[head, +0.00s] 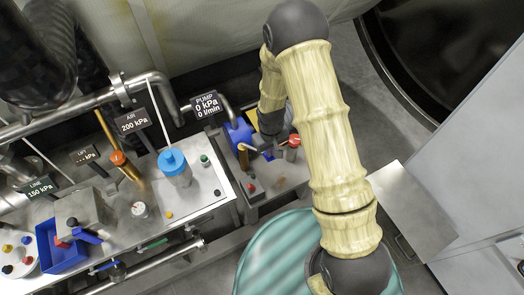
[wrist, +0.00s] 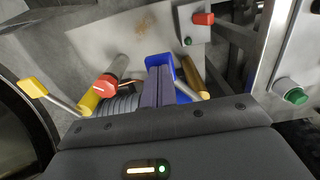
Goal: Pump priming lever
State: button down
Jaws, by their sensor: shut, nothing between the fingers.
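The pump shows in the head view as a blue body (head: 238,134) under a black sign (head: 207,105) reading PUMP, 0 kPa, 0 l/min. In the wrist view a lever with a yellow knob (wrist: 36,88) slants at the left, apart from my gripper; I cannot tell for sure that it is the priming lever. My gripper (wrist: 158,74) is shut and empty, its fingers in front of a blue part (wrist: 182,118). A short rod with a pale yellow end (wrist: 205,96) lies just right of the fingers. In the head view my gripper (head: 268,145) is partly hidden by my arm.
A red knob (wrist: 107,86) on a grey stem stands left of my fingers, close to them. A red button (wrist: 203,19) and a green button (wrist: 188,41) sit on the panel beyond. A teal ribbed drum (head: 262,250) is in front.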

jog(key=shift+f+b, duration=1.3)
jog(key=shift+f, duration=0.6)
jog(key=shift+r, duration=0.1)
jog(key=shift+r+p, duration=1.7)
jog(key=shift+r, duration=0.5)
jog(key=shift+f, duration=0.15)
jog(key=shift+f+b, duration=1.65)
jog(key=shift+f, duration=0.4)
jog(key=shift+r, duration=0.1)
jog(key=shift+r+p, duration=1.65)
jog(key=shift+r, duration=0.45)
jog(key=shift+f, duration=0.1)
